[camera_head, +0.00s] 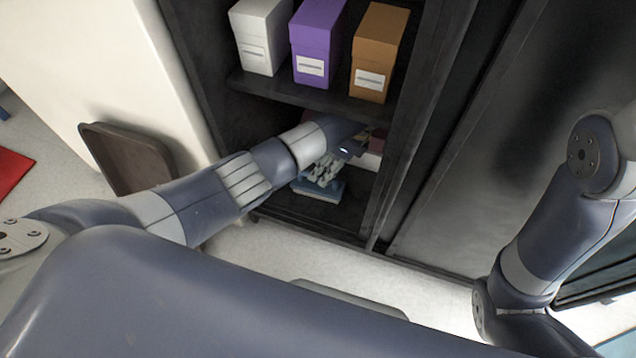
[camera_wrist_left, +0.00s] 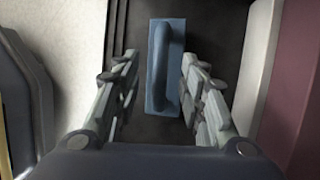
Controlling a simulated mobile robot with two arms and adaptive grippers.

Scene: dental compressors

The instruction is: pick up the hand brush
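The hand brush (camera_wrist_left: 157,85) is blue with a long raised handle. In the left wrist view it lies on a dark shelf between the two fingers of my left gripper (camera_wrist_left: 162,90), which is open. A gap shows between each finger and the brush's handle. In the head view the brush (camera_head: 322,190) lies on the lower shelf of the dark cabinet, partly hidden under my left gripper (camera_head: 322,172). My right arm is at the right edge of the head view, and its gripper is out of the picture.
The dark shelf (camera_head: 300,212) lies under another shelf (camera_head: 290,93) with white (camera_head: 260,38), purple (camera_head: 315,45) and orange (camera_head: 378,55) boxes. Cabinet walls flank my left arm. A brown bin-like object (camera_head: 130,158) stands left of the cabinet.

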